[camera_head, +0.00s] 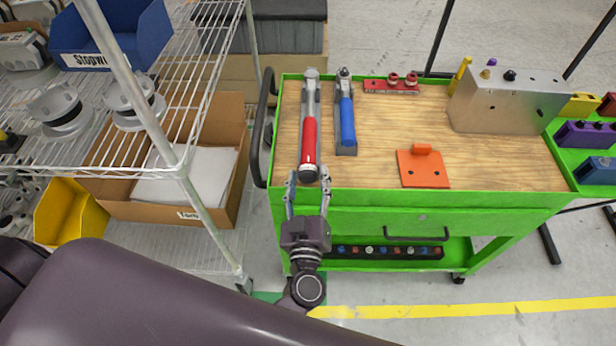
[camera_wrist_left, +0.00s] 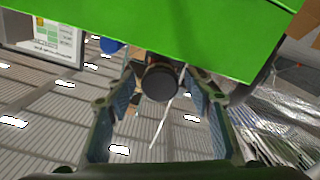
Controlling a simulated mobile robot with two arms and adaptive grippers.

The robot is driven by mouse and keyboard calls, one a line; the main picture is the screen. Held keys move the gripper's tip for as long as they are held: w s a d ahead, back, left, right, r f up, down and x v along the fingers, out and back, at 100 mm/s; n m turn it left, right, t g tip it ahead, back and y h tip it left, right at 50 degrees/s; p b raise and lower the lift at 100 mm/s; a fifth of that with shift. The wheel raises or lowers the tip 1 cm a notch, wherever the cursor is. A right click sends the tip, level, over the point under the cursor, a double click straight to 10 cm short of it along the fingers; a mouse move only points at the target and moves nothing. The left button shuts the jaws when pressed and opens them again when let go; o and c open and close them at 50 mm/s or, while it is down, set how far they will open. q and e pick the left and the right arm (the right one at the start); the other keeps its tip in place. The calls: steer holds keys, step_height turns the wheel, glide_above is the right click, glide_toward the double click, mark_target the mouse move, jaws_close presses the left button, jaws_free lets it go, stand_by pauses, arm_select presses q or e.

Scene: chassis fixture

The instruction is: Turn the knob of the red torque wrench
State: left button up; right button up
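The red torque wrench (camera_head: 309,135) lies on the wooden cart top, its silver head at the far end and its dark knob (camera_head: 308,174) at the near edge. My left gripper (camera_head: 308,180) is in front of the cart, fingers pointing at the wrench's near end. One finger is on each side of the knob. In the left wrist view the round dark knob (camera_wrist_left: 160,82) shows end-on between the two open fingertips, below the green cart edge. Gaps seem to show beside it; contact cannot be told. My right gripper is not in view.
A blue-handled tool (camera_head: 347,120) lies just right of the wrench. An orange block (camera_head: 423,170) and a metal box (camera_head: 510,100) are farther right. The cart's black side handle (camera_head: 262,130) and a wire shelf (camera_head: 190,110) are close on the left.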

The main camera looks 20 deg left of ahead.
arm_select(q)
steer(key=v, duration=1.2)
stand_by(0.5)
steer(key=d+f+m+g+h, duration=0.1)
steer(key=d+f+m+h, duration=0.2)
steer(key=f, duration=0.4)
steer(key=d+f+m+g+h, duration=0.1)
steer(key=d+f+m+h, duration=0.2)
steer(key=f, duration=0.5)
steer(key=s+a+f+m+g+h, duration=0.1)
steer(key=s+f+m+g, duration=0.2)
steer(key=f, duration=0.6)
steer(key=s+a+f+g+h, duration=0.1)
steer(key=s+f+g, duration=0.1)
steer(key=s+f, duration=0.45)
steer(key=s+a+f+g+y, duration=0.3)
steer(key=s+a+f+g, duration=0.6)
steer(key=s+a+f, duration=0.7)
steer(key=s+f, duration=0.3)
steer(key=s, duration=0.1)
steer(key=shift+a+m, duration=0.3)
steer(key=shift+m, duration=0.1)
